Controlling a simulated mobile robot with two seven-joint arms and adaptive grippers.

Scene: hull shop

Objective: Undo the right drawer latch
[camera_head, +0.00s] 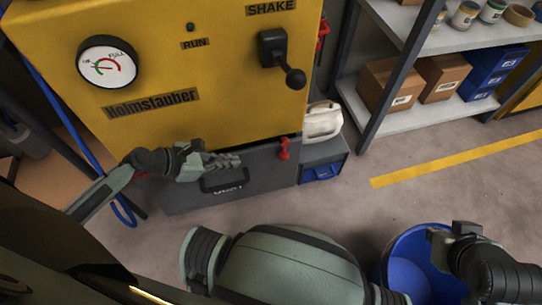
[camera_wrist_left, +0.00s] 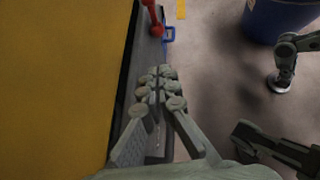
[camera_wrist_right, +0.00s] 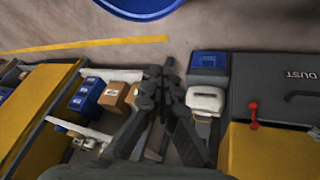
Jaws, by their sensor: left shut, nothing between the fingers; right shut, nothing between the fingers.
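The right drawer latch (camera_head: 283,149) is a red handle at the seam between the yellow machine and the grey drawer (camera_head: 265,178). It stands roughly vertical, its lower end over the drawer front. It also shows in the left wrist view (camera_wrist_left: 153,17) and the right wrist view (camera_wrist_right: 253,115). My left gripper (camera_head: 237,160) is shut and empty in front of the drawer, left of this latch and apart from it. My right gripper (camera_head: 440,242) is shut and empty over the blue bucket, far from the latch. A bit of red behind my left arm may be the left latch.
A white canister (camera_head: 322,122) stands right of the latch, on a grey unit with a blue bin (camera_head: 322,172). The blue bucket (camera_head: 395,245) is on the floor at the right. A shelf (camera_head: 400,115) with boxes stands behind. The floor before the drawer's right end is clear.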

